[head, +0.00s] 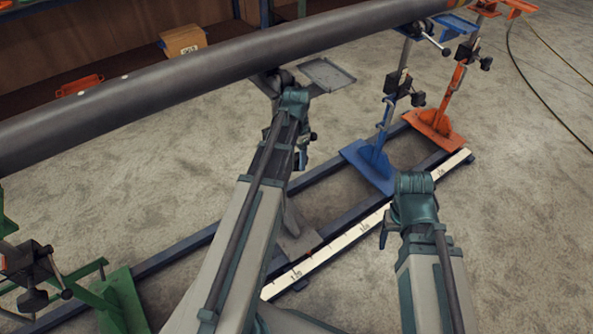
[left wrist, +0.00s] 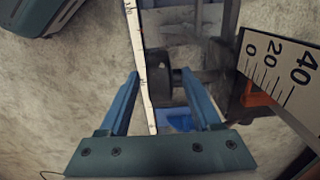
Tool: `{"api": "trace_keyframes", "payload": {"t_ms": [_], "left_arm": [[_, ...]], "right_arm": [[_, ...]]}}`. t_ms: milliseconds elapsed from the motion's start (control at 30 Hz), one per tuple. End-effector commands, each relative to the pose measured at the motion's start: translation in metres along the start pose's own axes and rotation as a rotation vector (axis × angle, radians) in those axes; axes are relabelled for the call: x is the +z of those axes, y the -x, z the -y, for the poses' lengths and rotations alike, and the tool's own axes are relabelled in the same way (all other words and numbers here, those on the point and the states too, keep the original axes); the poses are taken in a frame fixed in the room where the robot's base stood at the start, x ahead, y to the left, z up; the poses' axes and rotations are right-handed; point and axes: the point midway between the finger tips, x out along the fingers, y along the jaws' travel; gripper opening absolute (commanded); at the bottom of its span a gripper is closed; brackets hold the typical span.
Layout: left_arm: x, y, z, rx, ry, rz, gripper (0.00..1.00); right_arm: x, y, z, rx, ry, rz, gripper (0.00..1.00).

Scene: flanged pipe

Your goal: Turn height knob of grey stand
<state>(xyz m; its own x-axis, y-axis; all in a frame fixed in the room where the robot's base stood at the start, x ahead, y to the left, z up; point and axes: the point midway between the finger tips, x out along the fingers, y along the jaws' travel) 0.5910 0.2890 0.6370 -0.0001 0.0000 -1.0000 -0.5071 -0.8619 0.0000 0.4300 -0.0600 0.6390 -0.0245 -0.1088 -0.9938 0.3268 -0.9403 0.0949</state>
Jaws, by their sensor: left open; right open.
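The grey stand shows in the head view mostly as its grey foot (head: 297,243) on the rail frame; my left arm hides most of its post. My left gripper (head: 301,158) is at this stand, partly hidden behind my own wrist. In the left wrist view, its two blue-grey fingers (left wrist: 160,98) are spread apart. A dark, rounded knob (left wrist: 163,82) shows between or just beyond them; I cannot tell whether they touch it. A white scale plate (left wrist: 285,70) marked 0, 20, 40 is close at the right. My right gripper (head: 384,234) is open and empty above the floor ruler.
A thick dark pipe (head: 200,70) crosses the upper head view. A blue stand (head: 375,165), an orange stand (head: 437,128) and a green stand (head: 122,300) stand along the rails. A white ruler (head: 350,238) runs along the frame. Bare concrete lies at right.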

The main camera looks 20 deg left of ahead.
Motion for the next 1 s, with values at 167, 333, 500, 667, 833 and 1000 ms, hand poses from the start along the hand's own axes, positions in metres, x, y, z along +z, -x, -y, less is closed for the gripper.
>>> {"api": "trace_keyframes", "payload": {"t_ms": [167, 333, 500, 667, 833, 1000], "left_arm": [[0.000, -0.023, 0.000, 0.000, 0.000, 0.000, 0.65], [0.000, -0.025, 0.000, 0.000, 0.000, 0.000, 0.65], [0.000, -0.024, 0.000, 0.000, 0.000, 0.000, 0.65], [0.000, -0.024, 0.000, 0.000, 0.000, 0.000, 0.38], [0.000, -0.024, 0.000, 0.000, 0.000, 0.000, 0.07], [0.000, -0.024, 0.000, 0.000, 0.000, 0.000, 0.00]], "right_arm": [[-0.001, -0.023, 0.002, 0.001, 0.000, 0.000, 0.65], [-0.002, -0.025, 0.002, 0.001, 0.000, 0.000, 0.65], [-0.001, -0.024, 0.002, 0.001, 0.000, 0.000, 0.65], [-0.001, -0.024, 0.002, 0.001, 0.000, 0.000, 0.65], [-0.001, -0.024, 0.002, 0.001, 0.000, 0.000, 0.65], [-0.001, -0.024, 0.002, 0.001, 0.000, 0.000, 0.65]]}}
